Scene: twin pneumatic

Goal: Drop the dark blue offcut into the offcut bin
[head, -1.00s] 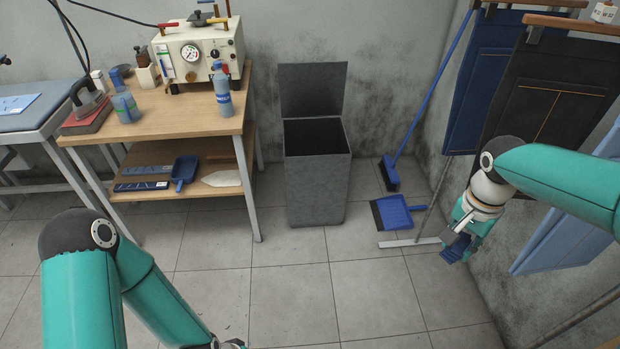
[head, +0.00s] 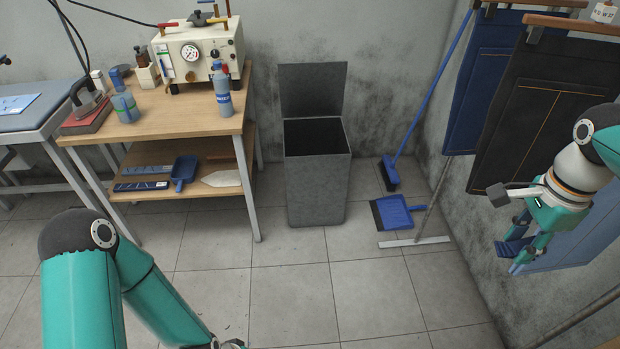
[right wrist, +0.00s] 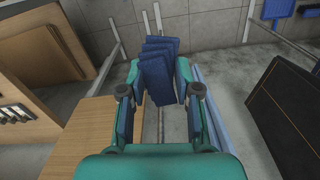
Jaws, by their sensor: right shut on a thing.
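My right gripper (head: 518,246) is shut on the dark blue offcut (head: 512,247), at the right of the head view in front of the hanging garments. In the right wrist view the offcut (right wrist: 159,75) shows as folded dark blue cloth between the fingers of the right gripper (right wrist: 158,84). The offcut bin (head: 318,188) is a tall grey box by the back wall with its lid (head: 313,90) standing open. The held offcut is well to the right of the bin, apart from it.
A wooden workbench (head: 150,125) with a bottle (head: 222,92) stands left of the bin. A blue broom (head: 391,172), a dustpan (head: 396,211) and a floor squeegee (head: 415,242) are right of it. Dark trousers (head: 535,130) hang at right. The floor before the bin is clear.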

